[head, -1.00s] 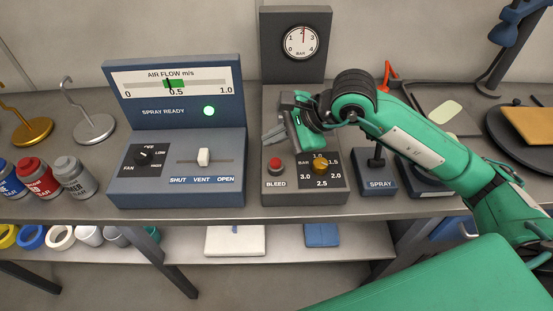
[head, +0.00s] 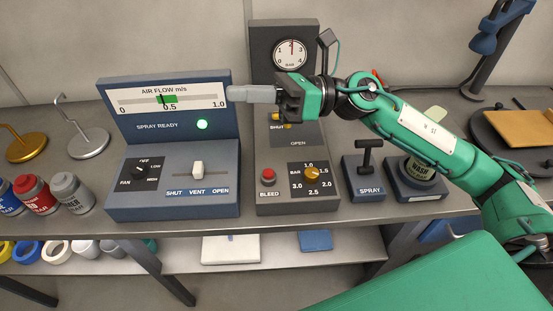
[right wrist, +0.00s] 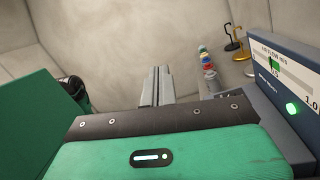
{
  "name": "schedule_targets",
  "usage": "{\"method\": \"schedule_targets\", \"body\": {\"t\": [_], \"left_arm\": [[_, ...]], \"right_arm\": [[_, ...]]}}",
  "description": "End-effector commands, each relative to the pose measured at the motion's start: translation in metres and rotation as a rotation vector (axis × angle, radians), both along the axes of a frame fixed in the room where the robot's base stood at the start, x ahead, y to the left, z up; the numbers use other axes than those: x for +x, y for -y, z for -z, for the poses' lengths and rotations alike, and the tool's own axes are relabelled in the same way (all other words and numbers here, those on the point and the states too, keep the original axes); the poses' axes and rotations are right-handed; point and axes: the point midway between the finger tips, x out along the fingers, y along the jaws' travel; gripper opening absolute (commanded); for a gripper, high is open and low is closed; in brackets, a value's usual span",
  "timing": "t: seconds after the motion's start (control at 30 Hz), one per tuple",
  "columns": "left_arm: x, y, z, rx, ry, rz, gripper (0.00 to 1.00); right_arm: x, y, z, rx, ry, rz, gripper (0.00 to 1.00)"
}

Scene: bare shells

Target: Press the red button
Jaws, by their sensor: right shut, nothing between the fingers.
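The red button (head: 268,174) sits on the grey panel (head: 258,205) above the label BLEED, left of the yellow pressure knob (head: 312,174). It is in plain sight in the head view and does not show in the right wrist view. My right gripper (head: 233,94) is shut and empty. It points left, raised well above the button, with its fingertips in front of the air flow display's right edge. Its closed fingers (right wrist: 157,85) also show in the right wrist view. My left gripper is not in view.
The blue air flow console (head: 172,200) with a slider (head: 198,169) stands left of the panel. The gauge (head: 290,54) rises behind it. The SPRAY lever box (head: 363,190) stands to the right. Bottles (head: 71,192) are at the left. The space directly in front of the button looks clear.

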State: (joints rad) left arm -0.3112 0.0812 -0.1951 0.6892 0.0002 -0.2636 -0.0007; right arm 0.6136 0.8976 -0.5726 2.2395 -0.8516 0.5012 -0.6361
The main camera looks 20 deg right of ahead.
Motion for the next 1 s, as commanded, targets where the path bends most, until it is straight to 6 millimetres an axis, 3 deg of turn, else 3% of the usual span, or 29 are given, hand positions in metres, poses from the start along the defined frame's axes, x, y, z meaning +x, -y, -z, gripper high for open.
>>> {"method": "schedule_targets", "body": {"t": [0.2, 0.47, 0.67, 1.0], "left_arm": [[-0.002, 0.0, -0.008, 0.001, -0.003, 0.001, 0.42], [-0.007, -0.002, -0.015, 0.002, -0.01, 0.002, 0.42], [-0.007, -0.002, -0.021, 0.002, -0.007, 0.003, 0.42], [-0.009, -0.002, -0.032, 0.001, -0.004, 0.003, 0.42]], "right_arm": [[0.029, 0.025, -0.04, 0.252, -0.281, 0.076, 0.0], [0.075, 0.063, -0.056, 0.502, -0.65, 0.198, 0.0], [0.108, 0.091, -0.045, 0.649, -0.958, 0.311, 0.0], [0.137, 0.125, 0.012, 0.784, -1.515, 0.523, 0.0]]}}
